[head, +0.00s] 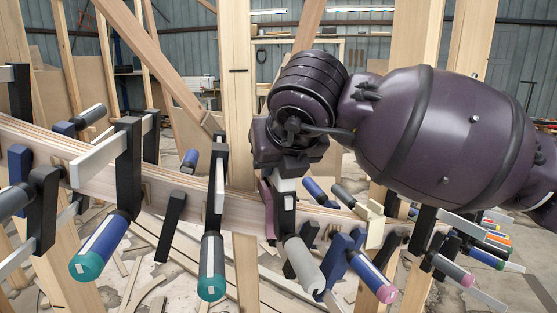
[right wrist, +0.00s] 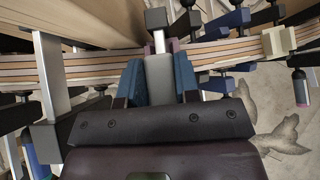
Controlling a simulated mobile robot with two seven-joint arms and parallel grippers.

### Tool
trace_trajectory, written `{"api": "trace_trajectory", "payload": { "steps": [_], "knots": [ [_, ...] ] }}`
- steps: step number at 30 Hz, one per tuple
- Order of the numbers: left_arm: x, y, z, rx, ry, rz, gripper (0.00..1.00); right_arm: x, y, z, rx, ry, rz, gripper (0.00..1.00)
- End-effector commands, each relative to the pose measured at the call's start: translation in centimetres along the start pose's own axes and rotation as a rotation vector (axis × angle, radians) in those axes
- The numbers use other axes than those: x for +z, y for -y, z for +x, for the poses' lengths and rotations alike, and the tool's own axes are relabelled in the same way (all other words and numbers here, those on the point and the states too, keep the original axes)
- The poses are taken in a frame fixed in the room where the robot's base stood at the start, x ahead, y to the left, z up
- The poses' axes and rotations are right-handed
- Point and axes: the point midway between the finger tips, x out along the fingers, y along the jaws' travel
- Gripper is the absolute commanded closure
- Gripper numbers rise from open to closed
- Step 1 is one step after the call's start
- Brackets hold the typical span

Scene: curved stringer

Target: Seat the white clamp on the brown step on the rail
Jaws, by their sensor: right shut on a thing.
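My right gripper (head: 285,180) comes in from the right and is shut on the white clamp, whose pale grey-white handle (head: 303,265) hangs below it in front of the rail (head: 235,208). In the right wrist view, the blue fingers of my right gripper (right wrist: 158,85) close on the clamp's grey body (right wrist: 159,78), and its bar crosses over the rail (right wrist: 95,68) to a black jaw (right wrist: 156,18) on the far side. A mauve-brown piece (head: 268,208) shows beside the clamp at the rail; whether the clamp touches it, I cannot tell. My left gripper is out of view.
Several other clamps sit along the rail, including a teal-ended one (head: 211,265) to the left and a blue, pink-ended one (head: 372,275) close on the right. A cream block (head: 376,230) stands on the rail at the right. Wooden posts (head: 238,90) rise behind.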

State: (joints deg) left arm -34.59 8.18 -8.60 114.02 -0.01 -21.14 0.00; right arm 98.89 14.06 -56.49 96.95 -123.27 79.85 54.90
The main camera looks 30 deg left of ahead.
Motion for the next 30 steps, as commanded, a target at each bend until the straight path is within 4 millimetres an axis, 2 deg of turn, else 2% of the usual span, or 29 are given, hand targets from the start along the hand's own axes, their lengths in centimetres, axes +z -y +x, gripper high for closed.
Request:
{"api": "trace_trajectory", "payload": {
  "steps": [23,24,28,30],
  "knots": [
    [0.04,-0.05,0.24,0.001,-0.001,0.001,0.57,-0.62,-0.03,0.62,0.0,0.003,0.0,1.0],
    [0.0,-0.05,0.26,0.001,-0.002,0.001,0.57,-0.62,-0.03,0.62,0.0,0.003,0.0,0.64],
    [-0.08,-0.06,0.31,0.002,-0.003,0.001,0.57,-0.65,-0.02,0.65,0.0,0.002,0.0,0.44],
    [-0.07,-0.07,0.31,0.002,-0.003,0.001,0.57,-0.67,-0.02,0.67,0.0,0.002,0.0,0.41]
  ]
}}
